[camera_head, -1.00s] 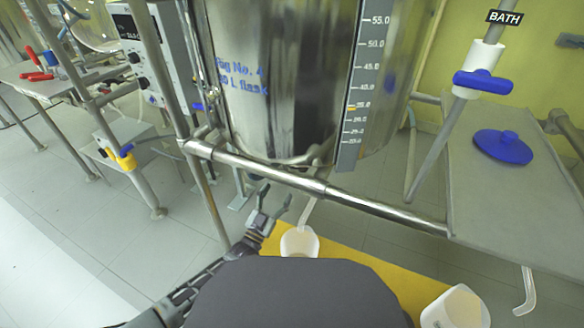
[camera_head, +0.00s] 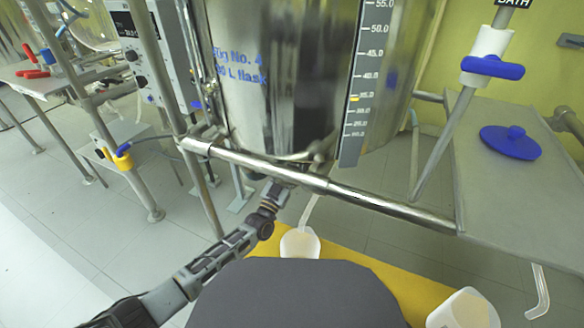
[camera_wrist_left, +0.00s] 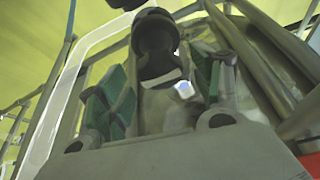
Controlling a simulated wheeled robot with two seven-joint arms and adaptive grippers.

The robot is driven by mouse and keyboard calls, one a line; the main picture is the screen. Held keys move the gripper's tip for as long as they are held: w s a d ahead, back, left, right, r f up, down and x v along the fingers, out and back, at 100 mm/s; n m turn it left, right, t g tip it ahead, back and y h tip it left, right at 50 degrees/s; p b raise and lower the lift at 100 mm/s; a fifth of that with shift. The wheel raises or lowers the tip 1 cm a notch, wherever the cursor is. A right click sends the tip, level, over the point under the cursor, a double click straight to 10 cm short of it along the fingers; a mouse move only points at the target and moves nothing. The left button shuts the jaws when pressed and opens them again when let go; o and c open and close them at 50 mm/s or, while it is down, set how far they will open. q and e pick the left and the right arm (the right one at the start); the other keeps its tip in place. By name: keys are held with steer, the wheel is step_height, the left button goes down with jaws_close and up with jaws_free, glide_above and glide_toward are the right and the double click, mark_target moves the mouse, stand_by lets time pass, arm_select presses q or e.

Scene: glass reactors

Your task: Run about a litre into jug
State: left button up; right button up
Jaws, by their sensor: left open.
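A white translucent jug (camera_head: 300,243) stands on a yellow mat (camera_head: 375,259), its lower part hidden by my body. A pale outlet tube (camera_head: 309,211) comes down from under the shiny flask (camera_head: 285,80) with the blue lettering and ends above the jug. My left gripper (camera_head: 283,184) is under the flask's bottom, near the front rail; its fingertips are hard to make out there. In the left wrist view its green-padded fingers (camera_wrist_left: 158,88) are apart, with a dark rounded handle (camera_wrist_left: 155,45) between or just beyond them. I cannot tell whether they touch it. My right gripper is out of view.
A steel rail (camera_head: 330,186) crosses in front of the flask. A second white jug (camera_head: 465,310) is at the lower right. A grey side table (camera_head: 505,190) carries a blue lid (camera_head: 510,142). A blue-handled bath valve (camera_head: 490,67) stands above it.

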arm_select(q)
steer(key=shift+w+d+r, duration=0.25)
steer(key=shift+w, duration=0.3)
steer(key=shift+c, duration=0.3)
steer(key=c, duration=1)
